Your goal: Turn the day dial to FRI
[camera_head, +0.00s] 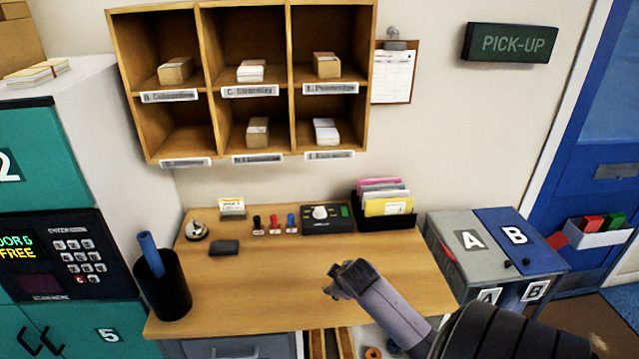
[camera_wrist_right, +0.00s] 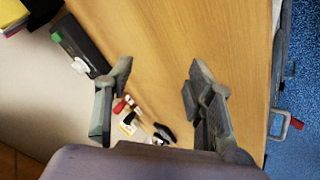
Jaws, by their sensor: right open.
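The day dial is a white knob (camera_head: 320,212) on a dark box (camera_head: 328,220) with a green patch at its right end, at the back of the wooden desk (camera_head: 270,285). The letters around the dial are too small to read. In the right wrist view the dark box (camera_wrist_right: 80,45) lies at the upper left, with the white knob (camera_wrist_right: 80,66) on its edge. My right gripper (camera_head: 340,280) is above the desk, in front of and apart from the dial. In the wrist view its fingers (camera_wrist_right: 160,90) are spread and empty. My left gripper is not in view.
Several stamps (camera_head: 274,222) stand left of the box, beside a dark pad (camera_head: 224,248) and a bell (camera_head: 195,230). A folder holder (camera_head: 384,212) stands close on its right. A black cup (camera_head: 165,285) is at the left. The desk's front middle is clear.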

